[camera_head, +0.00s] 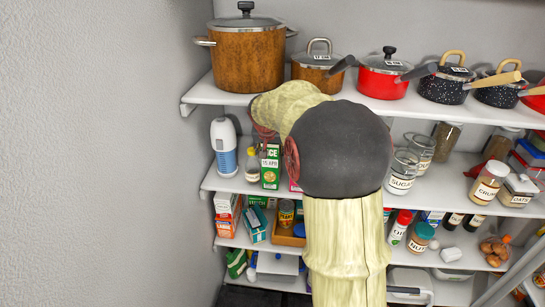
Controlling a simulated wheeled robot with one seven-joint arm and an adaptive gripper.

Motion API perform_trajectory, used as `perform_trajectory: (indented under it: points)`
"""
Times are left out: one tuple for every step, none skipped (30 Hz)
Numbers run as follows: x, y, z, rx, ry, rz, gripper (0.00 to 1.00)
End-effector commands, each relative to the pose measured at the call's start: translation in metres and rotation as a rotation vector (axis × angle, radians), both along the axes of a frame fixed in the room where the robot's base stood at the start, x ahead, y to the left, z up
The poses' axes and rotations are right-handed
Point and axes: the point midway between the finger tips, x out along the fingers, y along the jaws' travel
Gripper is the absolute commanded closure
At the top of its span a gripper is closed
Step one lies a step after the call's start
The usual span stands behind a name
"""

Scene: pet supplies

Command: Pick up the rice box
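The rice box (270,166) is an upright green and white carton with "ICE" and "15 APR" readable on it. It stands near the left end of the middle shelf (231,184), between a small yellowish bottle (252,165) and my arm's dark round joint.
A white and blue bottle (224,147) stands left of the box. A large brown pot (247,58) and several pans sit on the shelf above. Sugar jars (401,172) stand right of my arm. Cartons (226,214) crowd the shelf below. A bare wall (95,150) borders the left.

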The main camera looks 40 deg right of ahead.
Motion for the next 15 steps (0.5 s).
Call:
perform_trajectory:
  points:
    - [0.0016,-0.0018,-0.0025,-0.001,-0.001,0.0,0.5]
    - [0.0021,-0.0025,-0.0038,-0.001,-0.001,0.0,0.5]
    - [0.0026,-0.003,-0.0049,0.0,-0.001,0.001,0.5]
    - [0.0028,-0.0033,-0.0054,-0.001,-0.002,0.001,0.5]
    - [0.0029,-0.0035,-0.0056,-0.001,-0.002,0.001,0.5]
    - [0.003,-0.0034,-0.0058,-0.001,-0.002,0.001,0.5]
    - [0.0029,-0.0034,-0.0058,-0.001,-0.002,0.001,0.5]
    - [0.003,-0.0033,-0.0058,-0.001,-0.002,0.001,0.5]
    - [0.0028,-0.0033,-0.0059,-0.001,-0.002,0.001,0.5]
    - [0.0028,-0.0033,-0.0059,-0.001,-0.002,0.001,0.5]
    - [0.0028,-0.0032,-0.0059,-0.001,-0.002,0.001,0.52]
    - [0.0028,-0.0032,-0.0059,-0.001,-0.002,0.001,0.54]
    - [0.0027,-0.0032,-0.0059,-0.001,-0.002,0.001,0.56]
    - [0.0027,-0.0032,-0.0059,-0.001,-0.002,0.001,0.57]
    - [0.0028,-0.0031,-0.0059,-0.001,-0.002,0.001,0.6]
